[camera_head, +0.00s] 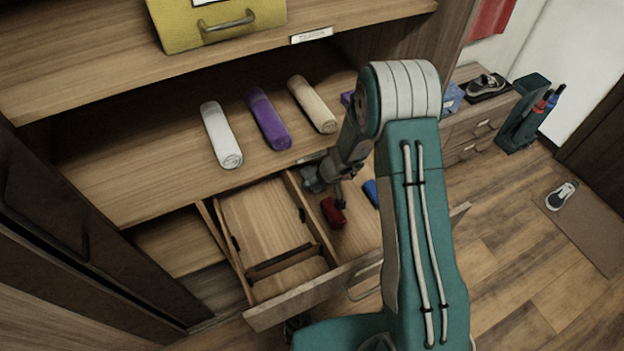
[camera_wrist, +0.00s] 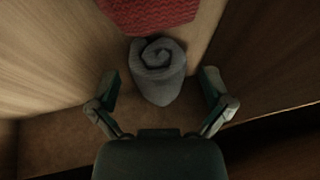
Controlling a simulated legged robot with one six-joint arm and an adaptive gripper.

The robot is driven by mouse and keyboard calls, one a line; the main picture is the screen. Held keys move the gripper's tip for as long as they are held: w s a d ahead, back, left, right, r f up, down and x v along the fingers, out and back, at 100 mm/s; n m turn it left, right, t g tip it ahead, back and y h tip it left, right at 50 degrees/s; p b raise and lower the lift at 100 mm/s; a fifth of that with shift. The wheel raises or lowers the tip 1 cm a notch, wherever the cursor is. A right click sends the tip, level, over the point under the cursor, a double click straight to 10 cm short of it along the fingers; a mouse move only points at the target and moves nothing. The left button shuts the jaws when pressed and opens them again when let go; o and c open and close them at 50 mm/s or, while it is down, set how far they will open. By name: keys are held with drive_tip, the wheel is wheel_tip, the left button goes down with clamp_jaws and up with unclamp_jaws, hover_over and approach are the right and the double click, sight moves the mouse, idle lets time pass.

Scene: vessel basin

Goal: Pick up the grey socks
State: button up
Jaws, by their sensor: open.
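The grey socks (camera_wrist: 158,72) are a rolled bundle with a spiral end, lying on the drawer bottom in the wrist view. My gripper (camera_wrist: 160,82) is open, with one finger on each side of the roll. Gaps show between both fingers and the socks, so nothing is held. In the head view my gripper (camera_head: 326,180) reaches down into the open drawer (camera_head: 295,304). There the socks are hard to tell apart from my fingers, and my arm hides part of the drawer.
Red socks (camera_head: 333,211) lie right beside the grey roll, and a blue bundle (camera_head: 371,192) lies to their right. A divider splits the drawer; its left compartment (camera_head: 262,222) is mostly bare. White, purple and beige rolled towels rest on the shelf above.

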drive_tip(key=shift+x, duration=1.05)
drive_tip(key=c, duration=0.8)
drive_tip(key=shift+s, duration=0.1)
